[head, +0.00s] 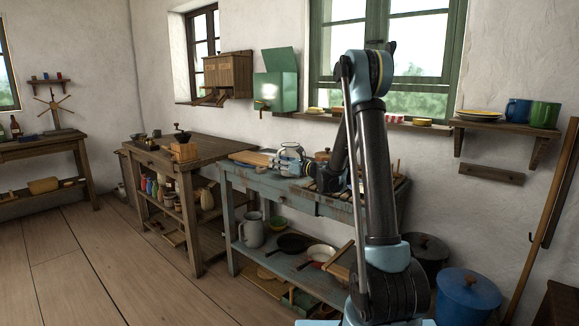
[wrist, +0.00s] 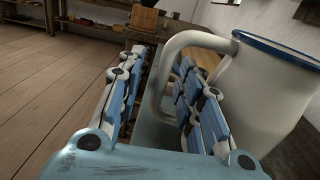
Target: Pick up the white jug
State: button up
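The white jug (wrist: 262,95) with a blue rim fills the right of the wrist view, upright. Its handle (wrist: 160,85) shows between the two fingers of my gripper (wrist: 161,60). The fingers are apart, with gaps beside the handle, so the gripper is open around it. In the head view the jug (head: 290,156) stands on the worn blue table (head: 264,186), and my gripper (head: 307,168) is close at its right, partly merged with it from this angle. Whether a finger touches the jug I cannot tell.
A wooden workbench (head: 215,147) with a coffee grinder is to the left. Boards (head: 253,158) lie left of the jug. The wall and window are behind. The floor at left is clear.

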grip_shut()
jog(key=shift+r, duration=0.15)
dwell(0.4)
